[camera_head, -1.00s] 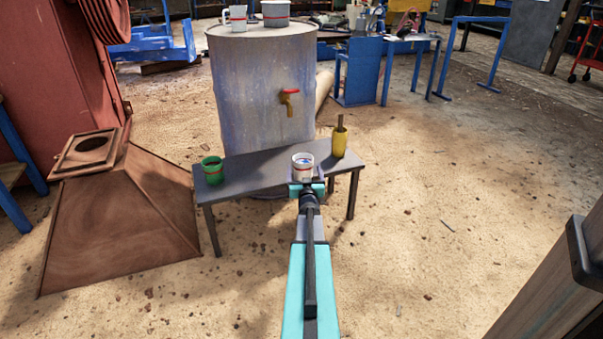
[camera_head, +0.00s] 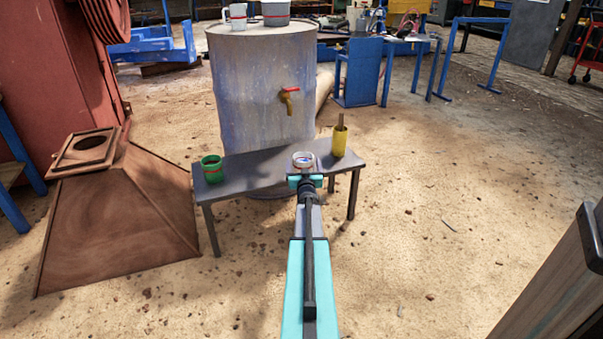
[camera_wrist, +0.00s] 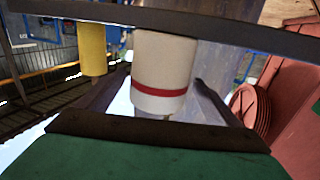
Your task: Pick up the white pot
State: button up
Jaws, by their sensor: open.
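The white pot (camera_head: 303,160) with a red band stands on the grey bench, between the green pot and the yellow pot. My gripper (camera_head: 305,177) is open in front of it and hides its lower part in the head view. The wrist view is upside down: the white pot (camera_wrist: 164,65) hangs from the bench edge at the top, its red band low in the picture. The dark fingers of my gripper (camera_wrist: 160,84) reach up on either side of it. I cannot tell whether they touch it.
The grey bench (camera_head: 250,178) also holds a green pot (camera_head: 212,172) and a yellow pot (camera_head: 340,143) with a stick in it. A metal drum (camera_head: 255,100) with a tap stands behind. A rusty hopper (camera_head: 110,220) is at left. The sandy floor at right is mostly clear.

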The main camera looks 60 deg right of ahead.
aim_at(303, 153)
jog(key=shift+w+d, duration=0.4)
jog(key=shift+d, duration=0.15)
jog(key=shift+r, duration=0.1)
jog(key=c, duration=1.6)
jog(key=shift+r+p, duration=0.35)
jog(key=shift+r, duration=0.35)
notch_tip(303, 153, up, 3)
jog(key=shift+s+a+f+p, duration=0.1)
jog(key=shift+s+f+p, duration=0.05)
jog(key=shift+p, duration=0.65)
jog(key=s+a+p, duration=0.1)
jog(key=s+a, duration=0.1)
jog(key=s, duration=0.2)
jog(key=s+a+p, duration=0.2)
jog(key=s+a, duration=0.1)
jog(key=s, duration=0.2)
jog(key=s+a+r+p, duration=0.1)
jog(key=s+a, duration=0.1)
jog(key=s, duration=0.2)
jog(key=shift+s+a+p, duration=0.35)
jog(key=shift+p, duration=0.05)
